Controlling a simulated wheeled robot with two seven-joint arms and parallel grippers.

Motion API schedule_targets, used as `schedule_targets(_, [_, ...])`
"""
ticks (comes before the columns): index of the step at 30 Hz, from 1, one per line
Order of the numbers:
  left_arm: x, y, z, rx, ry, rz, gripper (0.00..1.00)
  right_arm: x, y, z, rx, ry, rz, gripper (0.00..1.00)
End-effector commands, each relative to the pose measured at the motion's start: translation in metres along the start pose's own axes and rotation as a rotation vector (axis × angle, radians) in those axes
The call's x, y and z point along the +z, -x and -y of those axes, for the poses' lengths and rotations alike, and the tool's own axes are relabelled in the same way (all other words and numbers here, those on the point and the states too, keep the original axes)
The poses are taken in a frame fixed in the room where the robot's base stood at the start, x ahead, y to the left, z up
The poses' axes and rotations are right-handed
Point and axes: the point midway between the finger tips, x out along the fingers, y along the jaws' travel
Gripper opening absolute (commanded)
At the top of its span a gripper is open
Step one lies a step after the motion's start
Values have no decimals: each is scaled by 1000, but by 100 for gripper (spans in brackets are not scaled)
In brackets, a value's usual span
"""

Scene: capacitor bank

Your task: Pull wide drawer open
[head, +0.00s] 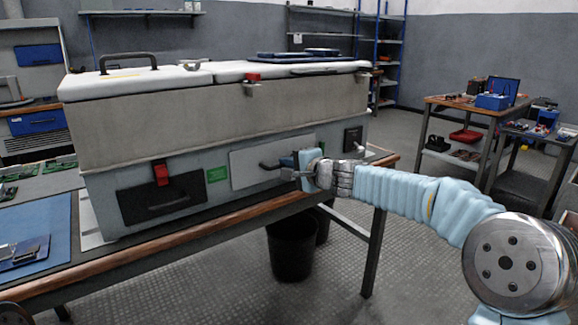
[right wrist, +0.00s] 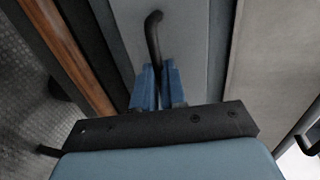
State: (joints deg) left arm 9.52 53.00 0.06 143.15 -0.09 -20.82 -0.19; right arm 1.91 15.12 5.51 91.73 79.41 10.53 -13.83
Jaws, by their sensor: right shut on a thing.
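The wide drawer (head: 252,166) is the light grey front panel in the lower part of the large grey case. It looks flush with the case, so I see no opening around it. Its dark bar handle (head: 268,165) sticks out from the panel. My right gripper (head: 290,162) is shut on this handle at its right part. In the right wrist view the blue fingers (right wrist: 158,84) close around one end of the dark handle (right wrist: 153,35), and the other end shows beyond them. My left gripper is not in view.
The case (head: 220,115) stands on a wood-edged workbench (head: 250,212). A black drawer (head: 160,198) with a red latch (head: 161,173) is left of the wide drawer. A dark bin (head: 290,250) stands below the bench. Floor is open in front. A tool cart (head: 470,105) stands at right.

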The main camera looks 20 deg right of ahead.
Motion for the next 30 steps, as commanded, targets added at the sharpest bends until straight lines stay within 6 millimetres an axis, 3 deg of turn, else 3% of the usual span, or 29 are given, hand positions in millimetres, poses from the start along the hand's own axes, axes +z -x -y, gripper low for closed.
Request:
schedule_targets(5, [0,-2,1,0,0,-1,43,0,3,-2,1,0,-1,0])
schedule_targets(11, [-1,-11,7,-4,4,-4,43,0,26,-9,0,1,0,0])
schedule_targets(30, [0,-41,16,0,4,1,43,0,168,-38,1,1,-1,0])
